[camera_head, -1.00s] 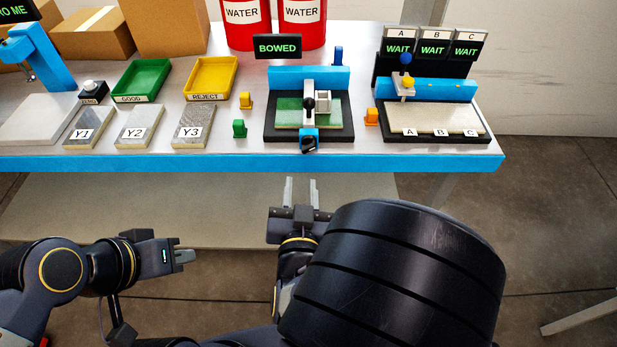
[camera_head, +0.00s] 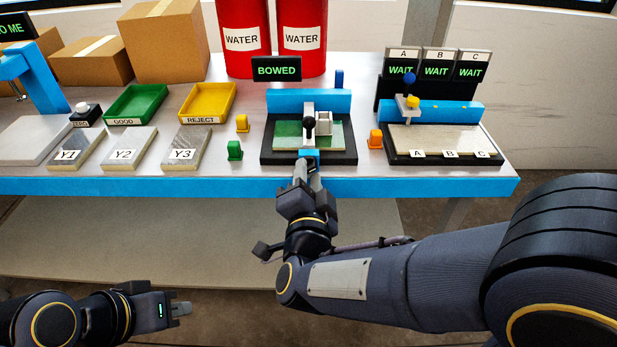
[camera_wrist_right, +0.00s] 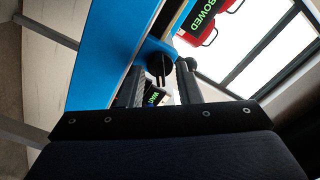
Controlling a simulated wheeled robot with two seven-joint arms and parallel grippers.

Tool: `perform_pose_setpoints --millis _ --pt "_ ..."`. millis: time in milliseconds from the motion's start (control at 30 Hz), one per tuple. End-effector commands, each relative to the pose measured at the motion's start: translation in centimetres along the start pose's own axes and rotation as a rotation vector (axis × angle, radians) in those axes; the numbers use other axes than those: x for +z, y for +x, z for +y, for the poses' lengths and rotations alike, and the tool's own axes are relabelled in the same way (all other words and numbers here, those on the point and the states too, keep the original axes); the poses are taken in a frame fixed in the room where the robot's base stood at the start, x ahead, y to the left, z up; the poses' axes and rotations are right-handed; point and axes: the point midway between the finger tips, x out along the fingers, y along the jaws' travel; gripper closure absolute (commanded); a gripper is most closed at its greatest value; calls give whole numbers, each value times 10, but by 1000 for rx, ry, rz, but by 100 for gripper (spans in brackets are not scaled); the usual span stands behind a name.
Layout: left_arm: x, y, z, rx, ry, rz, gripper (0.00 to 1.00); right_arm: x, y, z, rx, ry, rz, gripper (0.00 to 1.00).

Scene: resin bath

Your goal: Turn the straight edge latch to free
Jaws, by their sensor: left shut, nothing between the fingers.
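The straight edge (camera_head: 308,112) is a pale bar with a black knob, lying across the green plate of the fixture under the BOWED sign. Its latch is at the fixture's front edge, with a blue part (camera_head: 311,154) showing just beyond my right fingertips. My right gripper (camera_head: 307,168) reaches up to it with its fingers apart. In the right wrist view, the latch's dark round end (camera_wrist_right: 153,58) shows between the two fingers (camera_wrist_right: 160,85); contact cannot be told. My left gripper (camera_head: 180,309) is shut and empty, low at the left, away from the table.
The A/B/C station (camera_head: 440,157) is to the right. Plates Y1 (camera_head: 75,150), Y2 (camera_head: 130,150) and Y3 (camera_head: 186,148) and two trays lie left. The blue table edge (camera_head: 120,186) runs along the front.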

Motion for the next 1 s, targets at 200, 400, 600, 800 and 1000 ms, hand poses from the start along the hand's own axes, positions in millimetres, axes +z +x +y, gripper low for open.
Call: perform_pose_setpoints --millis 200,400,600,800,1000 --pt "0 0 0 0 0 0 100 0 2 0 0 -1 -1 69" --pt "0 0 0 0 0 0 100 0 2 0 0 -1 0 86" --pt "0 0 0 0 0 0 100 0 2 0 0 -1 0 100" --pt "0 -1 0 0 0 0 100 0 2 0 1 -11 0 100" --pt "-3 -5 2 0 0 0 100 -1 2 -1 1 -74 0 100"
